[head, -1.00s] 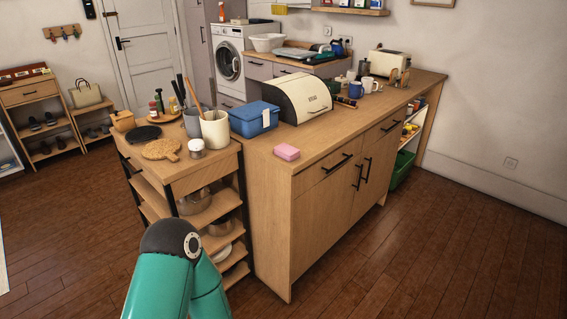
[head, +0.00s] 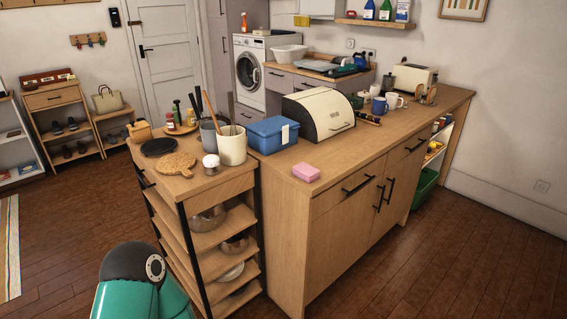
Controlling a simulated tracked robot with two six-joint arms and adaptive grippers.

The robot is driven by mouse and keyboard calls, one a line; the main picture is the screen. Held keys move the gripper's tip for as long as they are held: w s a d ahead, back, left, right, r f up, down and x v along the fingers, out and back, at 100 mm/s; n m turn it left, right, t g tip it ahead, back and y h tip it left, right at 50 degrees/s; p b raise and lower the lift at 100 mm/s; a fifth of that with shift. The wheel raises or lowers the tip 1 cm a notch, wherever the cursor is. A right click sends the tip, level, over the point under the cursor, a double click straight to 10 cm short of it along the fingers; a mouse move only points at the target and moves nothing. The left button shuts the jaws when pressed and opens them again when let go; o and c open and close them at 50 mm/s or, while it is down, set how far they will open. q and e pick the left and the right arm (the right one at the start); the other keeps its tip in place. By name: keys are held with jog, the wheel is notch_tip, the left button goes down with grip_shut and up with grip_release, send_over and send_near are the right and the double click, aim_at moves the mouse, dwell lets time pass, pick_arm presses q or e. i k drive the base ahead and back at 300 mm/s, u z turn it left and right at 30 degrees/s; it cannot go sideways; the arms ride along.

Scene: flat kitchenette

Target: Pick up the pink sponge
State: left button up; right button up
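The pink sponge (head: 306,172) is a small pink block lying on the wooden counter (head: 358,156), near its front left corner. Nothing touches it. My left arm shows only as a teal link with a dark joint at the bottom left, well short of the counter. Neither of my grippers is in view.
A blue lidded box (head: 272,134) and a cream bread bin (head: 318,114) stand behind the sponge. A shelf unit to the left holds a cream utensil pot (head: 232,145), a shaker (head: 211,164) and a cork trivet (head: 176,163). Floor (head: 440,240) at the right is clear.

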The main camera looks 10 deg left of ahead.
aim_at(309, 174)
jog(key=u, duration=0.1)
jog(key=i, duration=0.95)
jog(key=z, duration=0.25)
